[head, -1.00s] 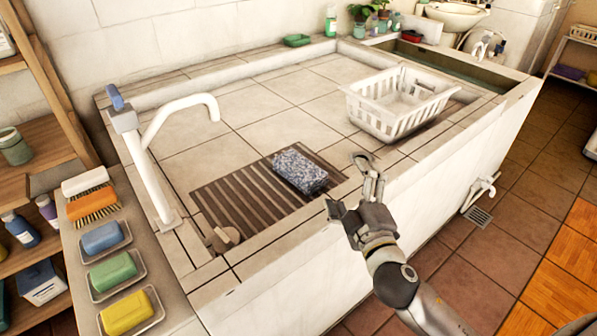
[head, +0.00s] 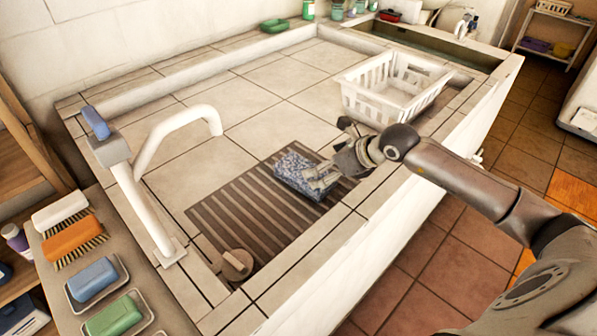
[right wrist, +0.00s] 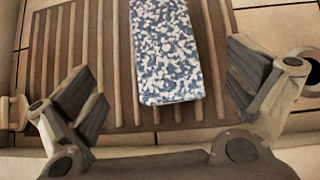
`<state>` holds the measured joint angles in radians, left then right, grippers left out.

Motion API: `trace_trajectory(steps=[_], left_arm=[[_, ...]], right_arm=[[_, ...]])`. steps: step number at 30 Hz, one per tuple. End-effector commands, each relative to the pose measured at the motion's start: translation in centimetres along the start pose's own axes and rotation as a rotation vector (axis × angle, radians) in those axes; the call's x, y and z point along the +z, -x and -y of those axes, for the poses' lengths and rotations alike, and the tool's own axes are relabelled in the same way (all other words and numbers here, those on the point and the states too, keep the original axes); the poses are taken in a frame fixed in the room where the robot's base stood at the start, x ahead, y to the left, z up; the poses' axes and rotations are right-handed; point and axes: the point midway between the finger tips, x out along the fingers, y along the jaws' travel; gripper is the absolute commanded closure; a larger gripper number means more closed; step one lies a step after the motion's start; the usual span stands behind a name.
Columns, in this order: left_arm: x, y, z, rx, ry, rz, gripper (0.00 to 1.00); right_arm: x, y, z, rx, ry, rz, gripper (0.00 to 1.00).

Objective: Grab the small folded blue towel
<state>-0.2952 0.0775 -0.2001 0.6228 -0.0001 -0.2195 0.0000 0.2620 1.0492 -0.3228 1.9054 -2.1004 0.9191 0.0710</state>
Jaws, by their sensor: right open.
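The small folded towel (head: 297,172), speckled blue and white, lies on a brown slatted mat (head: 237,219) in the basin. It also shows in the right wrist view (right wrist: 165,50), at upper centre. My right gripper (head: 325,168) is at the towel's right end in the head view. In the right wrist view its two fingers (right wrist: 163,92) are spread wide, one on each side of the towel's near end, with gaps on both sides and nothing held. My left gripper is not in view.
A white basket (head: 392,88) stands behind my right arm. A white tap (head: 178,128) rises at the basin's left. A round stopper (head: 236,264) sits at the mat's near corner. Brushes and soaps (head: 92,278) line the left ledge. The basin's tiled floor is largely clear.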

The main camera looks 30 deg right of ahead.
Motion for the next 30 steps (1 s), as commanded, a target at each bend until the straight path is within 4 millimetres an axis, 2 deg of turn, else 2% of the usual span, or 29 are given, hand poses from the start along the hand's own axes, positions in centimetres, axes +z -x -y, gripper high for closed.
trace_trajectory(steps=[9, 16, 24, 30], left_arm=[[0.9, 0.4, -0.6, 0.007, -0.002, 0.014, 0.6], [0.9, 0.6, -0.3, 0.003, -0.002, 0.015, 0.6], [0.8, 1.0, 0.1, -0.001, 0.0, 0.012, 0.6], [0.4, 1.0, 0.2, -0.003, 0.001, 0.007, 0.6]], right_arm=[[-0.1, -4.5, 0.2, -0.006, 0.002, -0.007, 0.0], [-0.2, -6.1, 0.3, -0.004, 0.002, -0.008, 0.0], [-0.5, -9.6, 0.6, -0.003, 0.001, -0.006, 0.0], [-0.5, -10.5, 0.6, -0.005, 0.003, -0.006, 0.0]])
